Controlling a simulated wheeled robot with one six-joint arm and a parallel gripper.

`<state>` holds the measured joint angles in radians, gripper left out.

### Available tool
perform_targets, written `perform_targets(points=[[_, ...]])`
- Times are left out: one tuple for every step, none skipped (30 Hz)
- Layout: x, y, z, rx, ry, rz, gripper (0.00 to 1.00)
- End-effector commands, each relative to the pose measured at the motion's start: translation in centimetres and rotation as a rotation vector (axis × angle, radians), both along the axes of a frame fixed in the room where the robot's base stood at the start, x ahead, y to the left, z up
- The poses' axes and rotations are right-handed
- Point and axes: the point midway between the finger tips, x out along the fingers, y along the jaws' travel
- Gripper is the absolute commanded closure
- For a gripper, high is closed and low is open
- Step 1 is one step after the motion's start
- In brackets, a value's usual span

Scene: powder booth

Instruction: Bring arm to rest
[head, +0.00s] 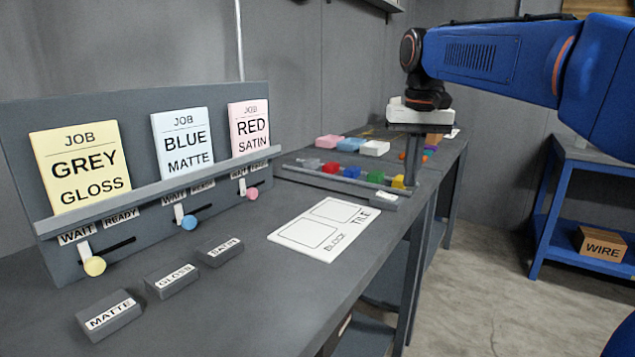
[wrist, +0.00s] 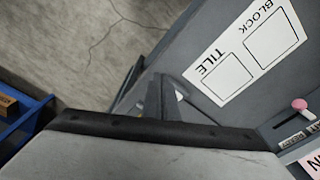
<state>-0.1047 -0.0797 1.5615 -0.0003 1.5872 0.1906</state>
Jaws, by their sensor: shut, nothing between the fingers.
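My gripper (head: 411,184) hangs from my blue arm at the upper right of the head view. Its grey fingers point down near the bench's right edge, beside the row of coloured blocks, and are shut with nothing between them. In the wrist view, the fingers (wrist: 160,98) stand out past the dark edge of the gripper body, over the bench edge and floor. The white BLOCK/TILE card (head: 325,229) lies flat on the bench, apart from the gripper. It also shows in the wrist view (wrist: 236,72), and both of its outlined spaces are empty.
A job board (head: 150,215) stands at left with yellow, blue and pink slider knobs, all at the WAIT end. MATTE, GLOSS and SATIN blocks (head: 171,280) lie before it. Coloured blocks (head: 351,171) and pads sit farther back. A blue rack (head: 590,195) with a WIRE box stands right.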

Motion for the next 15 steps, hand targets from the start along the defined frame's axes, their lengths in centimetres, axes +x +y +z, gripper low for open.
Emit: perform_targets(points=[[-1.6, -0.4, -0.6, 0.001, -0.014, 0.003, 1.00], [-2.4, -0.7, -1.0, 0.002, -0.024, 0.005, 1.00], [-3.5, -0.9, -1.5, 0.001, -0.037, 0.008, 1.00], [-4.2, -1.2, -2.0, 0.002, -0.046, 0.010, 1.00], [-5.0, -1.4, -2.4, 0.002, -0.057, 0.012, 1.00], [-6.1, -1.6, -3.1, 0.002, -0.070, 0.016, 1.00], [-6.9, -1.8, -3.6, 0.002, -0.078, 0.019, 1.00], [-7.7, -2.0, -4.1, 0.002, -0.088, 0.022, 1.00], [-8.7, -2.2, -4.9, 0.002, -0.101, 0.024, 1.00], [-9.5, -2.4, -5.5, 0.002, -0.110, 0.026, 1.00], [-10.3, -2.5, -6.1, 0.001, -0.119, 0.029, 1.00], [-11.4, -2.8, -6.9, 0.000, -0.132, 0.032, 1.00], [-12.2, -2.9, -7.5, 0.000, -0.141, 0.035, 1.00], [-13.0, -3.1, -8.2, -0.001, -0.150, 0.037, 1.00], [-14.0, -3.3, -9.1, -0.002, -0.163, 0.040, 1.00]])
